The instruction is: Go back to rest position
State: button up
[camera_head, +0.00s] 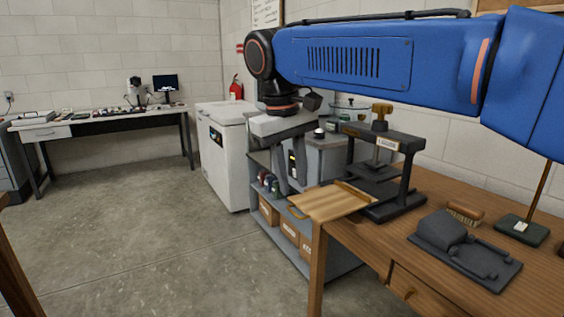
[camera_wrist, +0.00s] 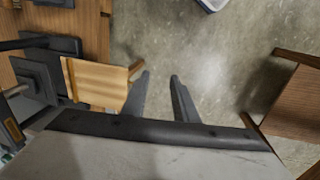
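My gripper (camera_head: 288,165) hangs below my blue arm in the head view, just left of the press on the wooden table. Its two dark fingers point down. In the wrist view my gripper (camera_wrist: 160,88) shows its fingers apart, with bare floor between them and nothing held. A light wooden board (camera_head: 332,202) with a handle lies at the table's left end, by the foot of the press. It also shows in the wrist view (camera_wrist: 98,84), left of the fingers and close to them.
The wooden table (camera_head: 345,247) holds a dark press (camera_head: 408,146), a dark grey block on a slab (camera_head: 440,232) and a brush (camera_head: 465,214). A grey shelf cart (camera_head: 268,212) and a white chest (camera_head: 222,160) stand behind. The floor (camera_head: 160,220) at left is clear.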

jog(key=s+d+f+m+y, duration=0.1)
jog(key=s+d+f, duration=0.25)
jog(key=d, duration=0.75)
jog(key=s+d+f+m+t, duration=0.1)
jog(key=s+d+f+m, duration=0.1)
jog(key=s+d+f, duration=0.5)
jog(key=s+d+f+m+t, duration=0.2)
jog(key=s+d+f, duration=0.6)
jog(key=f, duration=0.5)
jog(key=shift+s+d+m+t+y, duration=0.2)
jog(key=shift+d+m+t+y, duration=0.1)
jog(key=shift+d+m, duration=0.15)
